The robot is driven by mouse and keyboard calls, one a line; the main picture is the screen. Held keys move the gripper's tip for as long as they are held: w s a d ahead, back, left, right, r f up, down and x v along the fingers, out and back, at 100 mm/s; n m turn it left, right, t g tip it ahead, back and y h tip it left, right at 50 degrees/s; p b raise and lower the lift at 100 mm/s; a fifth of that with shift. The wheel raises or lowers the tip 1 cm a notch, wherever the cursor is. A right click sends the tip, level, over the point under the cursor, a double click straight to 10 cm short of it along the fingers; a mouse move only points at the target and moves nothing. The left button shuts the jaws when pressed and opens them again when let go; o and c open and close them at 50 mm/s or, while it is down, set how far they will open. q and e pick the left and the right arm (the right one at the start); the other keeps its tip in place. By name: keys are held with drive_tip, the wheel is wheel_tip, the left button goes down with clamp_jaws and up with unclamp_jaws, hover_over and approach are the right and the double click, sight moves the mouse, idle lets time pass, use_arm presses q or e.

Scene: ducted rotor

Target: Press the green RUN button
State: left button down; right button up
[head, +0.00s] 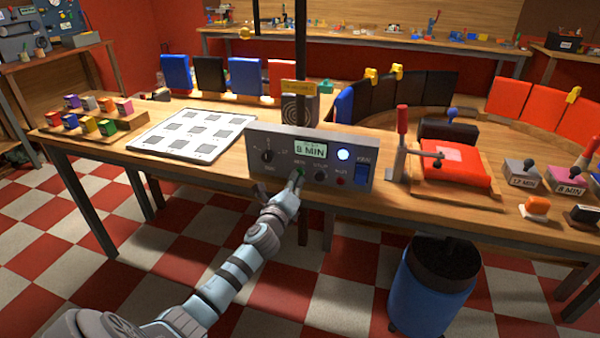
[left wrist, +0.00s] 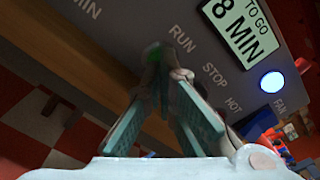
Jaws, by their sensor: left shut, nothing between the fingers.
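The grey control box (head: 258,139) stands at the front edge of the workbench. Its small screen (head: 310,149) reads 8 MIN, and the screen also shows in the left wrist view (left wrist: 242,32). The green RUN button (head: 300,172) is on the panel's front, and a bit of it shows in the left wrist view (left wrist: 153,52), largely hidden by my fingers. My left gripper (head: 297,178) is shut and empty, its fingertips at the RUN button. In the left wrist view the fingertips (left wrist: 161,62) overlap it; I cannot tell whether it is pushed in. My right gripper is not in view.
The panel also has a dark STOP button (head: 321,175), a lit round lamp (head: 343,155) and a blue FAN switch (head: 362,173). A red-handled clamp (head: 402,135) stands to the right. A white tray (head: 190,135) lies to the left. A blue bin (head: 430,290) stands below.

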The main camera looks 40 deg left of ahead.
use_arm(q)
drive_tip(key=p+v, duration=0.1)
drive_tip(key=v, duration=0.5)
drive_tip(key=shift+w, duration=0.1)
idle(0.6)
